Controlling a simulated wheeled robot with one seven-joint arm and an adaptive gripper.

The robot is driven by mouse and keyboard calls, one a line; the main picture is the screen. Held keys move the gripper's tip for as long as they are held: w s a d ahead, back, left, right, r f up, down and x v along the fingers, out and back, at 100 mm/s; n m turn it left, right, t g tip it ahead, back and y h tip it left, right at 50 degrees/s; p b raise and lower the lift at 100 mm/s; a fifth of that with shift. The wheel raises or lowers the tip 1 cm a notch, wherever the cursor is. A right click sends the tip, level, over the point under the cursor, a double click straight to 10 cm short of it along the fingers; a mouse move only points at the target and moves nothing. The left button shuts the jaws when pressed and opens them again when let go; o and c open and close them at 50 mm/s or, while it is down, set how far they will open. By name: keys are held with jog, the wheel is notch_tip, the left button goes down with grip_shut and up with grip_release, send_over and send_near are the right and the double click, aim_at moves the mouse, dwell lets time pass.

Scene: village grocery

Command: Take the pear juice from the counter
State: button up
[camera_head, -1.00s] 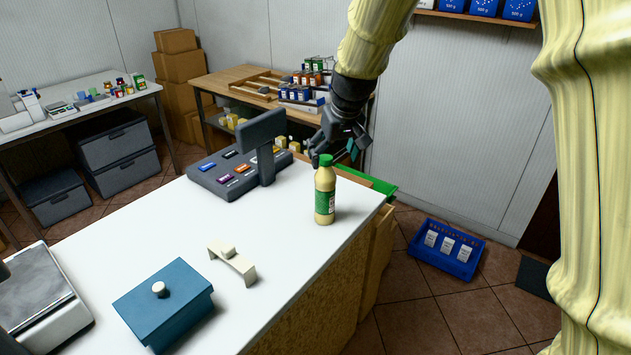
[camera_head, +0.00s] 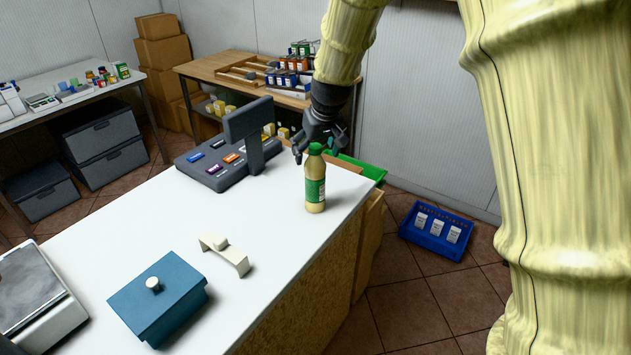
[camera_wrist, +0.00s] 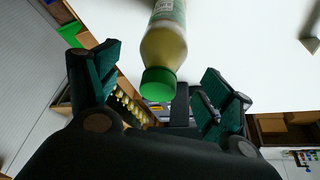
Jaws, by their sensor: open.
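The pear juice (camera_head: 315,186) is a bottle of pale yellow juice with a green cap and a green label. It stands upright on the white counter (camera_head: 120,235) near its right edge. My gripper (camera_head: 318,146) is at the bottle's cap height, just behind it. In the wrist view the open fingers of my gripper (camera_wrist: 165,90) lie either side of the green cap of the pear juice (camera_wrist: 165,50). The cap shows between the fingers, and I see no finger touching it. The bottle's base is cut off at the top of that view.
A grey cash register (camera_head: 225,160) stands left of the bottle. A white handled piece (camera_head: 225,254), a blue box with a knob (camera_head: 158,300) and a scale (camera_head: 35,295) are on the nearer counter. A blue crate (camera_head: 437,231) sits on the floor at right.

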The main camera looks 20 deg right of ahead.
aim_at(315, 178)
jog(key=shift+p+x, duration=0.5)
jog(key=shift+x, duration=1.65)
jog(key=shift+w, duration=0.15)
grip_shut()
